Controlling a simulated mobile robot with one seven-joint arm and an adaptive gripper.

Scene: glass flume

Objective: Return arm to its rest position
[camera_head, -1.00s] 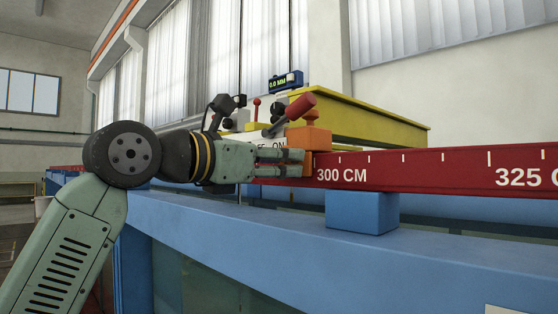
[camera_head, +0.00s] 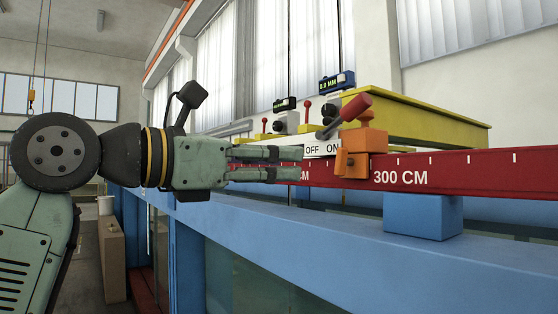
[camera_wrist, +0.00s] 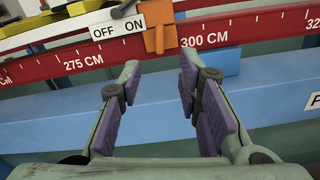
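My gripper (camera_head: 284,163) is at the left-centre of the head view, reaching to the right, with a small gap before the orange clamp block (camera_head: 352,160). In the wrist view my gripper (camera_wrist: 153,92) shows two purple-padded fingers spread apart with nothing between them. The orange block also shows in the wrist view (camera_wrist: 158,25), ahead of the fingers. It sits on the red scale rail (camera_head: 470,170) just left of the 300 CM mark. A lever with a red handle (camera_head: 355,107) rises beside the block, near the OFF/ON plate (camera_head: 322,149).
The blue flume beam (camera_head: 400,245) runs along below the rail, with a blue block (camera_head: 424,215) under the rail. A yellow trough (camera_head: 430,115) and a box with a 0.0 MM display (camera_head: 337,82) stand behind. A brown cabinet (camera_head: 112,260) stands at lower left.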

